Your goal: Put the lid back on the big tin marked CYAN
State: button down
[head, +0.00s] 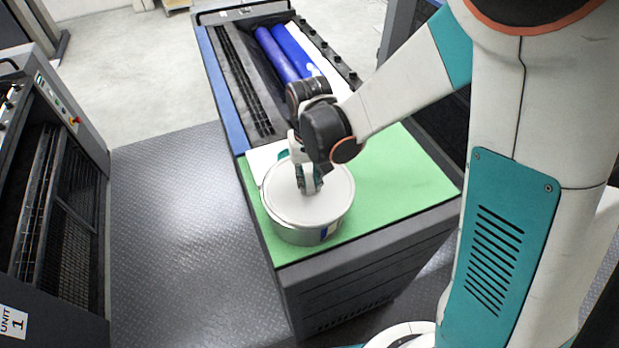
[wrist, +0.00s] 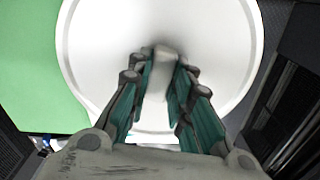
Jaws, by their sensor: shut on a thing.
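The big tin (head: 303,236) stands on the green mat (head: 395,178) near the front left of the ink unit. Its grey side shows a small blue patch at the lower right; I cannot read a name on it. A white round lid (head: 330,200) lies over the tin's top in the head view, and it fills much of the wrist view (wrist: 95,55). My gripper (head: 308,190) is over the lid's middle, pointing down. In the wrist view my gripper (wrist: 160,95) is shut on the lid's pale raised handle (wrist: 163,70). I cannot tell whether the lid is fully seated all round.
Blue rollers (head: 280,55) lie in the ink unit behind the mat. Bare green mat is free to the right of the tin. Another unit (head: 60,190) stands at the left across the metal floor (head: 180,230).

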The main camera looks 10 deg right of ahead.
jog(key=shift+w+a, duration=0.4)
jog(key=shift+w, duration=0.05)
dwell(0.3)
jog(key=shift+f+b, duration=0.2)
jog(key=shift+b, duration=0.75)
dwell(1.5)
jog(key=c, duration=1.4)
grip_release()
jog(key=shift+o, duration=0.2)
jog(key=o, duration=0.5)
